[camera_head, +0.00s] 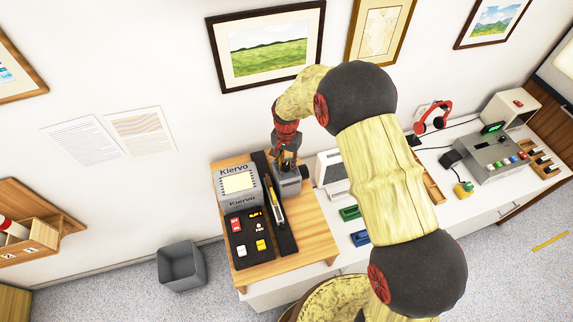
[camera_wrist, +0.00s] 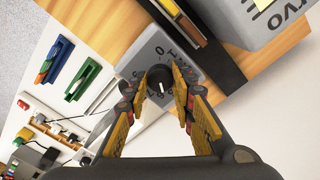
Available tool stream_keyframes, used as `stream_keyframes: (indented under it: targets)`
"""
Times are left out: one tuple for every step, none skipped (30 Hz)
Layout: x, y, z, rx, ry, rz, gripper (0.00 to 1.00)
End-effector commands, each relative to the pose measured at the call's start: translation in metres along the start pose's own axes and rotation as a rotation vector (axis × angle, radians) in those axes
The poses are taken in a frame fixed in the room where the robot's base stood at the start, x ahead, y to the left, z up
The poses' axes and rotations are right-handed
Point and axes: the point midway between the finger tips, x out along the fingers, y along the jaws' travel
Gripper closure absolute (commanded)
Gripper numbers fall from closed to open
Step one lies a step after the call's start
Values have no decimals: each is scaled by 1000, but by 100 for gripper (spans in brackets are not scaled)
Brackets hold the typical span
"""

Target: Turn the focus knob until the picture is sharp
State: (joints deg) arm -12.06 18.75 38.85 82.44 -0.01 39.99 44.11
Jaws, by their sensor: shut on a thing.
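In the head view my gripper (camera_head: 287,157) reaches down onto the grey box (camera_head: 288,183), which hides the grip. Left of it stands a grey Klervo device (camera_head: 238,200) with a pale lit panel (camera_head: 239,182). I cannot tell from the panel whether a picture is sharp.
A black rail (camera_head: 284,235) runs along the wooden board (camera_head: 310,240), beside a dark tray (camera_head: 237,238) of small coloured items. A bin (camera_head: 181,266) stands on the floor.

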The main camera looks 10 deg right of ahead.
Motion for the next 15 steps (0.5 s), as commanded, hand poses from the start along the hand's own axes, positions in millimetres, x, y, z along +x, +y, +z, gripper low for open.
stream_keyframes:
  targets:
    - [2,-1,-1,-33,2,-2,100]
    - [2,-1,-1,-56,2,-2,100]
    - [2,-1,-1,-89,2,-2,100]
    - [2,-1,-1,-115,2,-3,100]
    - [2,-1,-1,-142,3,-3,100]
    - [2,-1,-1,-178,3,-3,100]
    - [2,-1,-1,-205,2,-2,100]
    - [2,-1,-1,-233,2,-2,100]
    - [2,-1,-1,-269,2,-2,100]
    - [2,-1,-1,-297,2,-2,100]
    - [2,-1,0,-324,2,-2,100]
    - [2,-1,-1,-359,2,-2,100]
    - [2,-1,-1,-385,2,-2,100]
    - [1,-1,-1,-410,2,-2,100]
    - [1,-1,-1,-443,3,-2,100]
